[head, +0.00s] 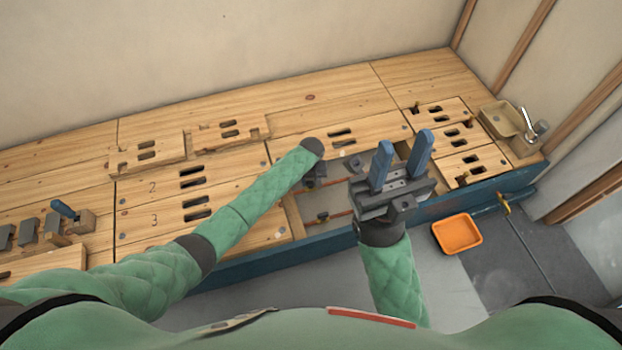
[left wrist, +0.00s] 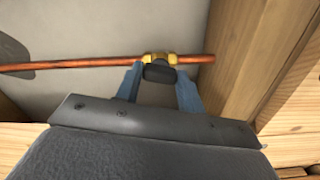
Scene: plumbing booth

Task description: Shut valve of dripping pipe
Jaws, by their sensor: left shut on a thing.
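In the left wrist view a copper pipe (left wrist: 90,62) crosses a recess. It carries a brass valve (left wrist: 147,59) with a black handle (left wrist: 159,73). My left gripper (left wrist: 159,84) is shut on this handle, a blue finger on each side. In the head view the left hand (head: 317,177) reaches down into an open bay of the bench, hiding its fingertips and that valve. A second valve (head: 322,217) sits on a nearer copper pipe (head: 340,213) in the bay. My right gripper (head: 402,155) is open and empty, fingers pointing up above the bay's right side. I see no drip.
Slotted wooden panels (head: 140,218) cover the bench beside the bay. An orange tray (head: 457,233) lies on the floor by the blue bench front (head: 260,262). A basin (head: 500,116) with a tap (head: 527,124) stands at the far right. Wood edges flank the recess closely.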

